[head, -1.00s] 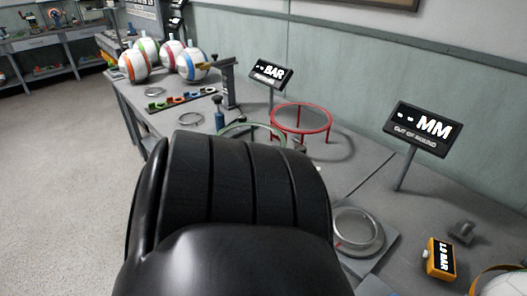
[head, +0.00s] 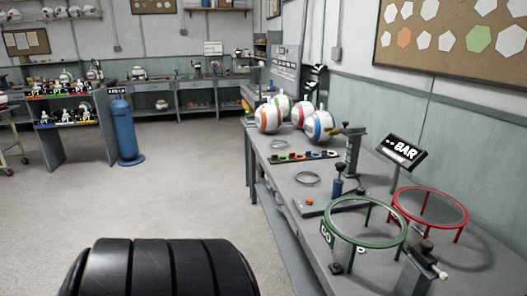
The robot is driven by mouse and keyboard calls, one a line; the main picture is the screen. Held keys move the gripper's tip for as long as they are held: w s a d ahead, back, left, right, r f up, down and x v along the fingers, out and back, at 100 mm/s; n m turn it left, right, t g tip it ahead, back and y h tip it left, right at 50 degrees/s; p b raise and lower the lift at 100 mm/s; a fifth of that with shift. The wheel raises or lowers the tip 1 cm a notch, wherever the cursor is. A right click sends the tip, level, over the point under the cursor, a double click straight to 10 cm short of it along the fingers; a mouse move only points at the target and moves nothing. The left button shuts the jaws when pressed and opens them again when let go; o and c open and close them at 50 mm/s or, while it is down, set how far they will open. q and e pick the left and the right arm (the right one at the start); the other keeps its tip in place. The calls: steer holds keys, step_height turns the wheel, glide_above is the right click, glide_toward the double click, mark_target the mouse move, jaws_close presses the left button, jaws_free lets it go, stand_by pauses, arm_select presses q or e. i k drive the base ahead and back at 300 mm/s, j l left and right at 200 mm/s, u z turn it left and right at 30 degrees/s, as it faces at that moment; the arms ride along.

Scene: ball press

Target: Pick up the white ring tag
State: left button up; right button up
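A dark strip rack (head: 290,160) on the workbench (head: 272,200) carries several small ring-like tags in green, orange and blue. They are too small for me to pick out a white one with certainty. Two thin metal rings, one behind (head: 278,144) and one in front (head: 308,179) of the rack, lie flat on the bench. Neither of my grippers is in view. A black rounded part of mine fills the bottom left.
Several white balls with coloured panels (head: 269,118) stand at the bench's far end. A green ring stand (head: 331,211), a red ring stand (head: 462,222) and a BAR display (head: 401,151) stand nearer. A blue cylinder (head: 124,130) stands on the floor. Open floor lies left of the bench.

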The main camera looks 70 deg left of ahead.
mark_target(324, 152)
steer(key=u, duration=0.4)
steer(key=j+u, duration=0.15)
steer(key=u, duration=0.25)
steer(key=i+u, duration=0.1)
steer(key=u, duration=0.7)
steer(key=i+j, duration=0.15)
steer(key=i, duration=0.2)
steer(key=i+j+u, duration=0.1)
steer(key=i, duration=0.2)
steer(key=z, duration=3.4)
steer(key=u, duration=3)
